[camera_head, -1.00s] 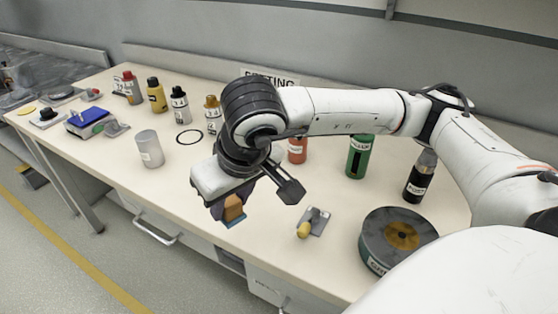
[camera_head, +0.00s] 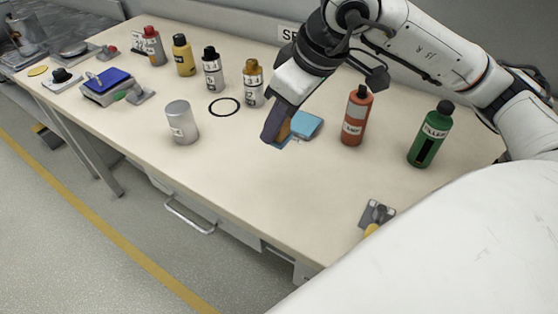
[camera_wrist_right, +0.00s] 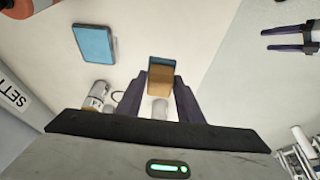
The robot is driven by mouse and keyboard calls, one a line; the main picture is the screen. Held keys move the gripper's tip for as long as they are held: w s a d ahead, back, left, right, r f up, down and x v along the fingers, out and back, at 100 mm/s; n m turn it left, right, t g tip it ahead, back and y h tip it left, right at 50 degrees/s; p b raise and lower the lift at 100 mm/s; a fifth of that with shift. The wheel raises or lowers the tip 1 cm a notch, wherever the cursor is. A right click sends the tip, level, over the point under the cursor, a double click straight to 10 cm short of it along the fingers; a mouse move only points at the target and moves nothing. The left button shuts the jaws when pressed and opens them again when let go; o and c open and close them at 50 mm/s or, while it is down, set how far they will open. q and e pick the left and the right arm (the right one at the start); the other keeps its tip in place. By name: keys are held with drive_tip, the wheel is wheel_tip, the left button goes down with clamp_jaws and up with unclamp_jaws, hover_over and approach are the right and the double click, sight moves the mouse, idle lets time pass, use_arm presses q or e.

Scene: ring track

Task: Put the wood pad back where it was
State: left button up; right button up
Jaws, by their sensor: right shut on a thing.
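The wood pad (camera_head: 285,129), a brown block with a blue face, is held in my right gripper (camera_head: 276,128) above the table. In the right wrist view the wood pad (camera_wrist_right: 161,80) sits between the two dark fingers of my right gripper (camera_wrist_right: 160,92), which is shut on it. A separate light-blue pad (camera_head: 306,124) lies on the table just right of the gripper in the head view, and also shows in the wrist view (camera_wrist_right: 94,44). My left gripper (camera_wrist_right: 288,39) appears at the wrist view's right edge, fingers apart and empty.
A black ring (camera_head: 224,107) lies on the table (camera_head: 230,165). A grey can (camera_head: 181,122) stands to its left. An orange bottle (camera_head: 356,117) and a green bottle (camera_head: 430,134) stand to the right. Several bottles line the back. The table's front middle is clear.

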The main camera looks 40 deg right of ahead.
sight(287, 134)
drive_tip(key=f, duration=0.5)
drive_tip(key=shift+s+d+f, duration=0.1)
drive_tip(key=shift+d+f, duration=0.1)
drive_tip(key=shift+f+b, duration=0.35)
drive_tip(key=shift+f, duration=1.85)
drive_tip(key=shift+f, duration=0.2)
drive_tip(key=o, duration=1)
drive_tip(key=shift+r, duration=0.4)
drive_tip(key=v, duration=1.1)
drive_tip(key=shift+r+p, duration=0.3)
drive_tip(key=shift+p, duration=0.05)
